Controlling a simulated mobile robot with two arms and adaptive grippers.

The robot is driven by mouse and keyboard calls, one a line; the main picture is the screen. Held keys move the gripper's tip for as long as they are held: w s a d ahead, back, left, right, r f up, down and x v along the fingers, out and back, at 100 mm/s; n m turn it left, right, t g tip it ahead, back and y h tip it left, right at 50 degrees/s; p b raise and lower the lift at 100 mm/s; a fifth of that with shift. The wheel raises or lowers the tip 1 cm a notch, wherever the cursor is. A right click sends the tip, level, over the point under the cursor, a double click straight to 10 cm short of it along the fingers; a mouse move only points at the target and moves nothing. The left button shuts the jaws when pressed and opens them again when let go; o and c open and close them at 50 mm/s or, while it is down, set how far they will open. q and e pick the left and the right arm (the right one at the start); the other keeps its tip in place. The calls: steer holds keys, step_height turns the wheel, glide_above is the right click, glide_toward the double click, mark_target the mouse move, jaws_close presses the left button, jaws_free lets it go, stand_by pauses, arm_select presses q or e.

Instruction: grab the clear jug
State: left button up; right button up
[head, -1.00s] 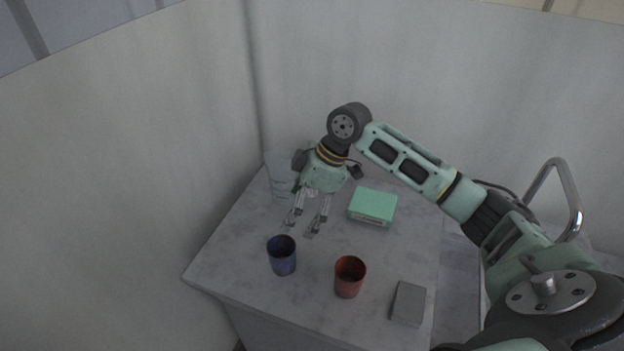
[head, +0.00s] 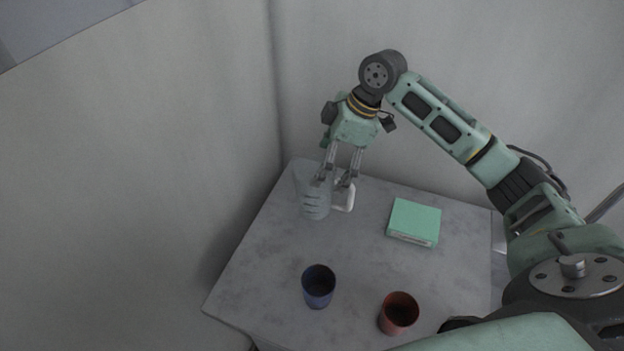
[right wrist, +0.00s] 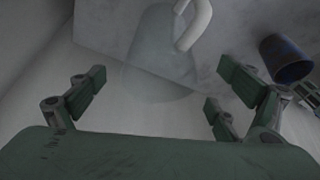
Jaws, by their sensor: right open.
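The clear jug (head: 314,203) stands at the back left corner of the table, its white handle (head: 347,198) facing right. My right gripper (head: 337,181) is at the jug's top, its fingers pointing down, apart and empty. In the head view one finger overlaps the jug's rim and the other is near the handle. In the right wrist view the faint jug (right wrist: 158,62) and its handle (right wrist: 196,24) lie ahead, between the spread fingers (right wrist: 165,85). I cannot tell whether a finger touches the jug. My left gripper is not in view.
A blue cup (head: 319,290) and a red cup (head: 399,316) stand towards the front of the grey table (head: 265,270). A green box (head: 414,221) lies right of the jug. Walls rise close behind and left of the table. The table's middle is clear.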

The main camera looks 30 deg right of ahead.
steer(key=p+x, duration=0.2)
steer(key=x, duration=0.5)
steer(key=shift+w+f, duration=0.1)
steer(key=shift+f, duration=0.2)
steer(key=shift+c, duration=0.5)
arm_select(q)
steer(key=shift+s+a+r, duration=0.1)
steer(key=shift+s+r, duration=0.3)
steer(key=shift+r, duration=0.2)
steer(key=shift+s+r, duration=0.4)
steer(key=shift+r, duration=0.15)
arm_select(e)
steer(key=c, duration=1.2)
steer(key=shift+c, duration=0.2)
steer(key=shift+r, duration=0.1)
